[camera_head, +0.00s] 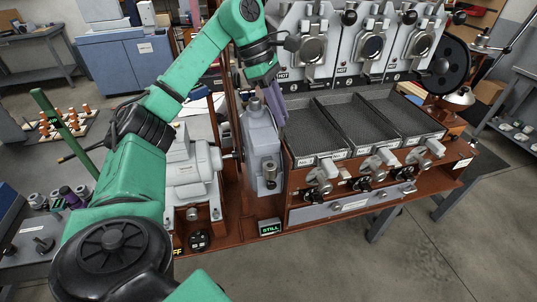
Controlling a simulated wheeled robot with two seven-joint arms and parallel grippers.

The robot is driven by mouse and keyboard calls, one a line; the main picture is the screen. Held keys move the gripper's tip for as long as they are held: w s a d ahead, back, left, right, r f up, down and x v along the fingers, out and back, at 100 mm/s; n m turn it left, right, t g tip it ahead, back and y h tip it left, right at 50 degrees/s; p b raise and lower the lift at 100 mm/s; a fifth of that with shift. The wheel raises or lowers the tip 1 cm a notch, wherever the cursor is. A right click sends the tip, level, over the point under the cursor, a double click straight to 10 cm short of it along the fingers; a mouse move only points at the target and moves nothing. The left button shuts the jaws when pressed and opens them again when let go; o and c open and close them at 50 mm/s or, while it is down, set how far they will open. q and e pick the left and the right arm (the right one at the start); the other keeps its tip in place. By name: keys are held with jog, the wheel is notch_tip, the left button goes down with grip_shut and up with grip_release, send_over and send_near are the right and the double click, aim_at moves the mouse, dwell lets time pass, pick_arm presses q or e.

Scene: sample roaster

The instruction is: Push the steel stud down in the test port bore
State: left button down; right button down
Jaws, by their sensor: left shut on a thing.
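My left arm comes in from the left, and its gripper (277,110) points down at the grey upright housing (260,142) left of the trays. Long purple parts show at the gripper's end, beside the housing's top. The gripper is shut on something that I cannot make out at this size. A short grey post (256,105) stands on the housing, just left of the gripper; I cannot tell whether it is the steel stud. The test port bore cannot be made out. A small metal fitting (269,174) sits on the housing's front. My right gripper is not in view.
Mesh trays (322,132) lie right of the housing, below the roaster fronts (312,45) marked HOT. Metal handles (322,172) project along the front. A display (270,227) reads STILL. A grey machine (190,170) stands left. Open floor lies at front right.

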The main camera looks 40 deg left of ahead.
pick_arm(q)
notch_tip(320, 180, up, 6)
jog(key=s+a+n+t, duration=0.1)
jog(key=a+n, duration=0.2)
jog(key=n, duration=0.1)
jog(key=shift+y, duration=0.5)
notch_tip(320, 180, down, 20)
jog(key=b, duration=0.6)
jog(key=shift+s+d+r, duration=0.1)
jog(key=shift+r, duration=0.05)
jog(key=shift+f+t, duration=0.2)
jog(key=shift+t, duration=0.1)
jog(key=shift+f, duration=0.1)
jog(key=c, duration=1.1)
grip_release()
